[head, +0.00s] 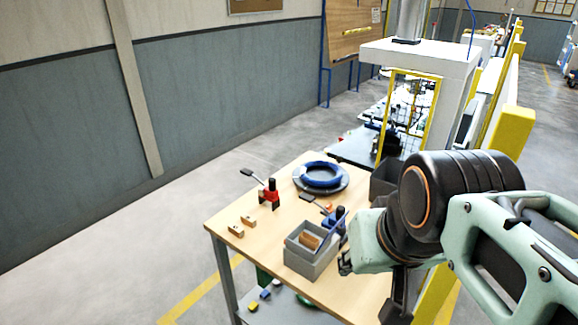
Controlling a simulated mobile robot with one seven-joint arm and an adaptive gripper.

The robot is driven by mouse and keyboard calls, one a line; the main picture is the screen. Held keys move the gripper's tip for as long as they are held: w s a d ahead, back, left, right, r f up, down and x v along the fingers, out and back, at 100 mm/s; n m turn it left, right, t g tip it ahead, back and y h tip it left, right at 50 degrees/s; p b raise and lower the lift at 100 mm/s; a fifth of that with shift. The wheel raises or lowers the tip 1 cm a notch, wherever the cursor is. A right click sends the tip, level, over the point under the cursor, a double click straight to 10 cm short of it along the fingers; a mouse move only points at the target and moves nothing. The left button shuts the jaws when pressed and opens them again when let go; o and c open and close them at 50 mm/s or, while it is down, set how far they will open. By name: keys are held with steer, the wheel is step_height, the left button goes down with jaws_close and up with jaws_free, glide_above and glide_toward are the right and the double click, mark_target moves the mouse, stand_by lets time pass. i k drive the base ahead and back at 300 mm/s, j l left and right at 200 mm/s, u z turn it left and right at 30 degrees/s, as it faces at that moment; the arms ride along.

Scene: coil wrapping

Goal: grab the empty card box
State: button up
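I cannot make out for certain which thing is the empty card box. A small brown card-like piece (309,240) stands inside a grey open bin (318,264) at the front of the wooden table (225,212). Two small brown blocks (236,231) lie on the table left of the bin. My gripper (345,263) is just right of the grey bin, its dark tip close to the bin's right side. Its fingers are mostly hidden by my arm, so its opening does not show, nor does anything in it.
A blue coil (321,175) lies on a round grey base at the back of the table. A red and black clamp (270,192) stands left of it. A blue tool stands behind the bin. A dark bin (384,182) sits at the right.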

mark_target(312, 242)
steer(key=i+j+z, duration=0.15)
steer(key=j, duration=0.2)
steer(key=i+j+z, duration=0.15)
steer(key=j, duration=0.2)
steer(key=i+j+z, duration=0.15)
steer(key=j, duration=0.25)
steer(key=i+j+z, duration=0.1)
steer(key=j, duration=0.3)
